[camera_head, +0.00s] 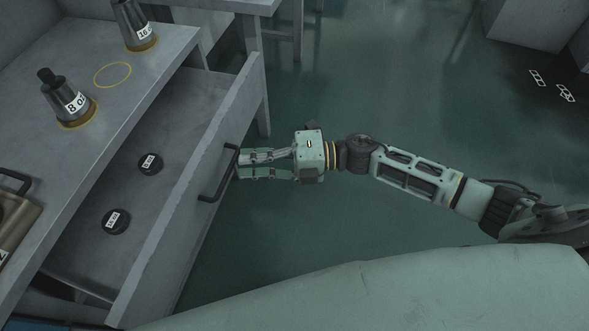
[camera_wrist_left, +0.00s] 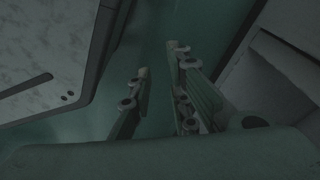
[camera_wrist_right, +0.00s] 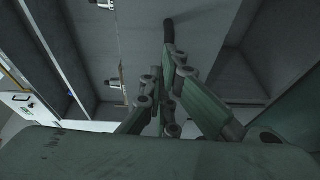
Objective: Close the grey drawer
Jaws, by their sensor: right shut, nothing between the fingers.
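The grey drawer (camera_head: 185,190) is pulled out of the grey cabinet, with its inside showing in the head view. Its black bar handle (camera_head: 220,175) is on the drawer's front. My right gripper (camera_head: 240,166) is shut and empty, its fingertips just outside the front, close to the handle. I cannot tell whether they touch it. In the right wrist view the dark handle (camera_wrist_right: 169,32) shows just past the fingertips (camera_wrist_right: 162,72). My left gripper (camera_wrist_left: 158,60) shows only in the left wrist view. A gap shows between its fingers, with nothing between them.
Two dark round lids (camera_head: 151,163) (camera_head: 116,221) lie in the drawer. Labelled grey pieces (camera_head: 62,97) (camera_head: 135,25) stand on the cabinet top (camera_head: 135,100), near an empty yellow ring (camera_head: 112,74). A cabinet edge and leg stand behind the drawer.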

